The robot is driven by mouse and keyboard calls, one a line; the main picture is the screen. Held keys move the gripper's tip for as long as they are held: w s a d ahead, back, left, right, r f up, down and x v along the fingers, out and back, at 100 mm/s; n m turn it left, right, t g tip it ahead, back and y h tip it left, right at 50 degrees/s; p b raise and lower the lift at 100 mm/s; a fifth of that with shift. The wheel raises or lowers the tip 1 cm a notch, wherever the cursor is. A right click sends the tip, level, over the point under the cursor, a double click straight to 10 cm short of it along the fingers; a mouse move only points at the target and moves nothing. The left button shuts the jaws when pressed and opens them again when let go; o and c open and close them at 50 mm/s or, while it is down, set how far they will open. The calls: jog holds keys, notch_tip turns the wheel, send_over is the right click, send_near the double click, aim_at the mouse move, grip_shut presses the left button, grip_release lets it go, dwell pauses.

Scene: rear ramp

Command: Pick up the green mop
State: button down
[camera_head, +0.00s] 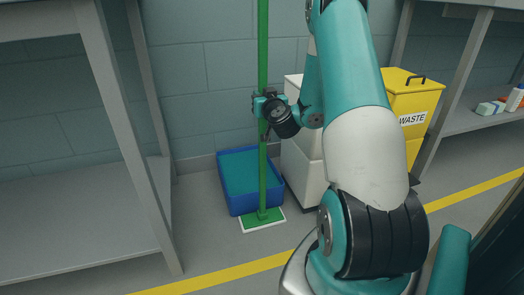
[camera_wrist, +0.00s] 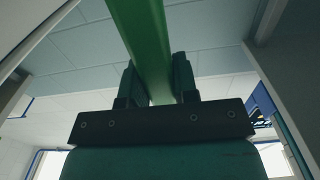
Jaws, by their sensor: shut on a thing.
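The green mop (camera_head: 263,170) stands upright in the head view, its long handle rising out of the top of the picture. Its foot is at a green patch with a white border (camera_head: 262,220) on the floor; I cannot tell whether it touches. My gripper (camera_head: 263,105) is shut on the handle well above the floor. In the wrist view the green handle of the mop (camera_wrist: 145,45) passes between the two dark fingers of my gripper (camera_wrist: 158,85). The mop's upper end is out of view.
A blue bin (camera_head: 232,203) stands just behind and left of the mop's foot. White containers (camera_head: 300,170) and a yellow waste bin (camera_head: 400,95) stand to the right, partly behind my arm. Shelving racks flank both sides (camera_head: 75,215). A yellow line (camera_head: 225,275) crosses the floor.

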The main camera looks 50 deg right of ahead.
aim_at(264, 27)
jog(key=shift+r, duration=0.2)
notch_tip(264, 27, up, 20)
jog(key=p, duration=1.5)
jog(key=shift+f+p, duration=0.2)
jog(key=shift+p, duration=0.1)
jog(key=shift+w+r, duration=0.1)
jog(key=shift+w, duration=0.05)
